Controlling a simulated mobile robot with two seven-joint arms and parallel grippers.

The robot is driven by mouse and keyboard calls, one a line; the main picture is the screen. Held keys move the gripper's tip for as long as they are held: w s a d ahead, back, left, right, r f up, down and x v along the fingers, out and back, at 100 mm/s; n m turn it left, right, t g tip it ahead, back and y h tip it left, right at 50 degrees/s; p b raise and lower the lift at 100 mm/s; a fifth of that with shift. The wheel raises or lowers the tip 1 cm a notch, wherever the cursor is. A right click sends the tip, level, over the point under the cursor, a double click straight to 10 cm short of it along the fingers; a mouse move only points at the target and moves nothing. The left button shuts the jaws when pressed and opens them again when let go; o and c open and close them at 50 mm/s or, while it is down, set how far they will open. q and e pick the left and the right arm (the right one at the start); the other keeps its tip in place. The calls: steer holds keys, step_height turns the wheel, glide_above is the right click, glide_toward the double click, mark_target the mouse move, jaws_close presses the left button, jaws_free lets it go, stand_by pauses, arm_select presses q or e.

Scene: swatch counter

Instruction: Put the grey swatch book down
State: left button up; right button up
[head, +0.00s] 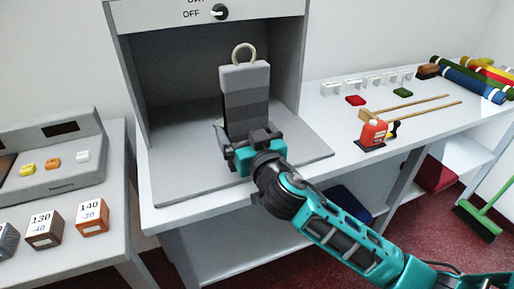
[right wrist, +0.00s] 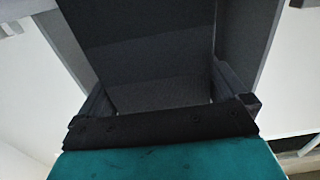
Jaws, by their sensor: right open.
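The grey swatch book (head: 246,92) is upright in the grey booth, with bands from light grey at the top to dark grey below and a pale ring (head: 243,54) at its top. My right gripper (head: 247,135) is at its lower part, open, with one finger on each side. The book's bottom edge is hidden behind the gripper, so I cannot tell whether it touches the booth floor (head: 185,171). In the right wrist view the book (right wrist: 150,50) fills the space between the two fingers. My left gripper is not in view.
The booth's side walls and back enclose the book; its front is open.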

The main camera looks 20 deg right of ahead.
steer(key=s, duration=1.1)
steer(key=shift+d+b, duration=0.2)
steer(key=shift+b, duration=0.2)
